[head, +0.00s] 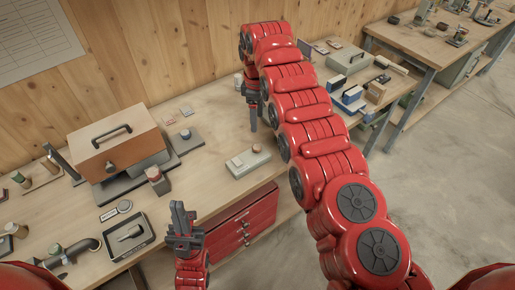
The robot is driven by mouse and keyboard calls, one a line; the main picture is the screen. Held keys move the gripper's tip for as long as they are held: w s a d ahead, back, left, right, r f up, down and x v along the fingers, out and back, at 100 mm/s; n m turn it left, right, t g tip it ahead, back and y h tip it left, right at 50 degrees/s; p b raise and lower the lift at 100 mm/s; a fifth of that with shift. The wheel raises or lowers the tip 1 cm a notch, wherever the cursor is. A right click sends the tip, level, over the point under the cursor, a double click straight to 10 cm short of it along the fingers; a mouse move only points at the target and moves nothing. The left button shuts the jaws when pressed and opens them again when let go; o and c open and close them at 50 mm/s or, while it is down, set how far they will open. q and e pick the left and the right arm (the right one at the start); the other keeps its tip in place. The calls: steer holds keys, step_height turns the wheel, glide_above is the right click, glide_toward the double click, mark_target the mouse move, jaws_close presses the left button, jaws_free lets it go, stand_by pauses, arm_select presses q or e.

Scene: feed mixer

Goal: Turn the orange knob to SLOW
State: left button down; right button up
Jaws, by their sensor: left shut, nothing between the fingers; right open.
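A small light-grey box (240,170) stands on the workbench near its front edge. A small orange-brown knob (257,148) sits on its top; its markings and pointer are too small to read. My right gripper (253,124) points down just behind and above this box, close to the knob but seemingly apart from it. It is open and seen nearly edge-on. My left gripper (178,208) points up in front of the bench edge, near the red drawers, shut and empty.
An orange-brown case (120,148) with a black handle stands on the bench at left. Red drawers (245,222) hang below the bench. My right arm hides part of the bench.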

mark_target(257, 146)
step_height(257, 146, down, 11)
steer(key=b, duration=0.8)
steer(key=shift+w, duration=0.1)
steer(key=shift+f+p, duration=0.3)
steer(key=shift+f, duration=0.6)
jaws_close()
